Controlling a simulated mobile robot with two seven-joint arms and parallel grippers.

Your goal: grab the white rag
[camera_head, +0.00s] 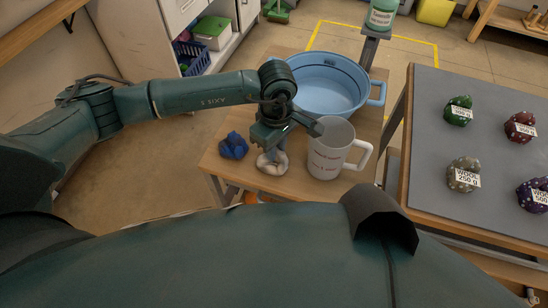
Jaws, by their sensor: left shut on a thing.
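The white rag (272,168) is a small crumpled bundle on the wooden table, between a blue rag and a white mug. My left gripper (271,150) comes down on it from above and is shut on it; the fingertips are partly hidden by the gripper body and the rag. The rag appears to be still at table height, though I cannot tell whether it touches the table. My right gripper does not show.
The blue rag (233,146) lies just left of the white rag. The white mug (331,150) with red print stands close on the right. A blue basin (328,88) stands behind. A grey-topped table (440,120) with labelled wool balls is at right.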

